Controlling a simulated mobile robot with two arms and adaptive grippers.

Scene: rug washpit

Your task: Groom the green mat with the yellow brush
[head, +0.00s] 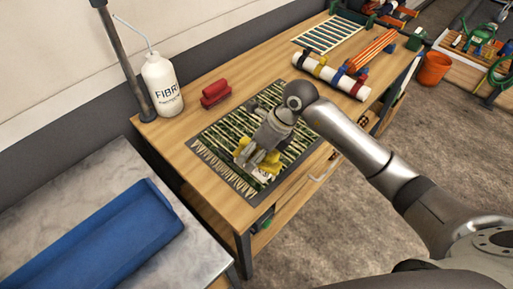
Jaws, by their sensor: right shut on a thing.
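The green mat (208,158) lies flat on the wooden bench, with green and pale stripes, a dark border and a pale fringe at its left end. My right gripper (251,160) is over the left half of the mat, pointing down. It is shut on the yellow brush (242,146), whose yellow parts show on both sides of the fingers. The brush is low over the mat; I cannot tell whether its bristles touch it. The gripper and arm hide part of the mat and most of the brush. My left gripper is not in view.
A red brush (215,93) and a white bottle (162,84) stand behind the mat on the wooden bench (190,131). A white roll (330,76) with coloured straps lies to the right. A blue tray (115,240) is on the grey table at left. An orange bucket (434,69) is far right.

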